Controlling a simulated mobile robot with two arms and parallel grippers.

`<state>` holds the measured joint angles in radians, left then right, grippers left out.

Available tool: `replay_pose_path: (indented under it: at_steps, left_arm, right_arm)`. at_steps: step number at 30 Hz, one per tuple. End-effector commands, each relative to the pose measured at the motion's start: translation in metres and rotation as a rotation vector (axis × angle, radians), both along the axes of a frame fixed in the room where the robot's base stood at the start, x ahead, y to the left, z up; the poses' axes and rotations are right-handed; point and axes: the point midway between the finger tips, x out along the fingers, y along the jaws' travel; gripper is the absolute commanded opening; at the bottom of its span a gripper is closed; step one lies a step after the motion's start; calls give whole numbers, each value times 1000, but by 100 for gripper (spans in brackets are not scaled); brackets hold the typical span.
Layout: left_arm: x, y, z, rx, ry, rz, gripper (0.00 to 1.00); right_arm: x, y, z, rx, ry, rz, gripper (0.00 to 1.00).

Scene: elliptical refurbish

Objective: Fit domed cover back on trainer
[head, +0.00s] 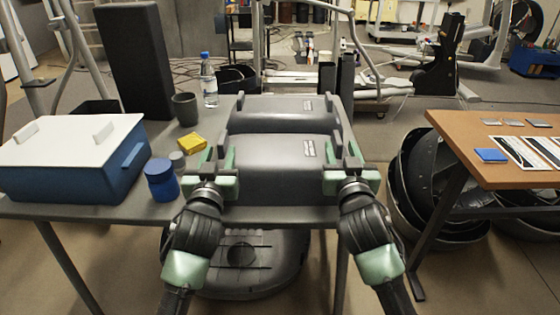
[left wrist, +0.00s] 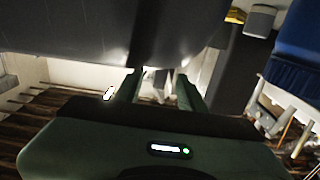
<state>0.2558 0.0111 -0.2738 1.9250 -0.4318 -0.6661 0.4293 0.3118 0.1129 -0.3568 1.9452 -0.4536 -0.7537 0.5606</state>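A grey two-part rounded housing (head: 272,180) with small pale labels lies on the grey table in front of me; I take it for the domed cover. My left gripper (head: 216,160) is at its left side and my right gripper (head: 343,160) at its right side. Both have their fingers spread apart. In the left wrist view, the left gripper's fingers (left wrist: 160,82) reach to the lower edge of a large grey surface (left wrist: 110,30), with a visible gap between them. Contact with the housing cannot be told. An exercise machine frame (head: 290,80) stands on the floor behind the table.
A blue box with a white lid (head: 70,142), blue jar (head: 161,181), yellow block (head: 192,142), dark cup (head: 185,110) and water bottle (head: 209,82) crowd the table's left. A round dark part (head: 250,275) lies below. A wooden table (head: 470,150) stands at right.

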Motion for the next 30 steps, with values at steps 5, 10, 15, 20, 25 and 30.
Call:
replay_pose_path:
  at_steps: [5,10,15,20,25,30]
  left_arm:
    - [30,0,1,1,-1,1,40]
    - [48,0,1,0,-2,0,40]
    - [55,0,0,0,-1,0,40]
    - [55,0,0,0,-1,0,40]
    - [55,0,0,0,-1,0,15]
    - [55,0,0,0,-1,0,0]
  right_arm:
    - [30,0,1,-2,-1,0,40]
    - [48,0,0,-1,0,0,40]
    - [55,0,0,0,0,1,40]
    - [55,0,0,1,0,1,40]
    - [55,0,0,1,0,1,15]
    - [55,0,0,1,0,1,0]
